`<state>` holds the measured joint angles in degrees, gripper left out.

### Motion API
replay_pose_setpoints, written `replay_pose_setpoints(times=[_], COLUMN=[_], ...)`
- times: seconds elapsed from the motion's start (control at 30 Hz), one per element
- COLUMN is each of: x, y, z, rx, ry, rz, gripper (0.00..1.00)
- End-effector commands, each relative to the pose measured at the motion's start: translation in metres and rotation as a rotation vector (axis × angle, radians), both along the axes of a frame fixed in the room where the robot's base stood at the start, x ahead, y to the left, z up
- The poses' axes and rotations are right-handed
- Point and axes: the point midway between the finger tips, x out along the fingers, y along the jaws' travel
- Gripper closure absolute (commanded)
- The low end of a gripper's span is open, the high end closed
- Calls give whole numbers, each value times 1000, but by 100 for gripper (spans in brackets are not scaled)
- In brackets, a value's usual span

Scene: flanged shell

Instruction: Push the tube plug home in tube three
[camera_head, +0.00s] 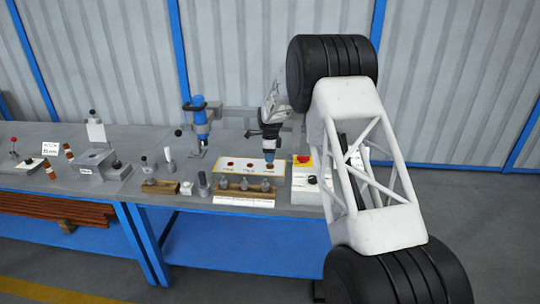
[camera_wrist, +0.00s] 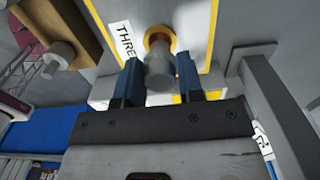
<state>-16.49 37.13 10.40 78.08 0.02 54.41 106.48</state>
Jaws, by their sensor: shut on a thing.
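My gripper (camera_wrist: 160,80) has its two blue fingers closed on the sides of a grey cylindrical tube plug (camera_wrist: 159,72). The plug's far end is at an orange-ringed tube opening (camera_wrist: 158,38) beside a label reading "THREE" (camera_wrist: 125,38). How deep the plug sits in the opening cannot be told. In the head view my gripper (camera_head: 270,158) points down at the right end of a white, yellow-edged plate (camera_head: 239,172) with red-ringed openings. The plug is too small to make out there.
A wooden rack (camera_head: 232,194) with several grey plugs stands in front of the plate; its corner shows in the wrist view (camera_wrist: 75,22). A box with a red button (camera_head: 302,160) is close at the right. A blue-topped post fixture (camera_head: 199,116) stands behind left.

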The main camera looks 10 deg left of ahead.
Motion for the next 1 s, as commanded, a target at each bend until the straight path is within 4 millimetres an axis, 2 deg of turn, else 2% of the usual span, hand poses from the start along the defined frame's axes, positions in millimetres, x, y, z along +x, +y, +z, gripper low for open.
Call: replay_pose_setpoints(times=[1.0], x=[0], y=[0], z=[-17], rx=[0], ry=[-1], rz=[0], gripper=[94])
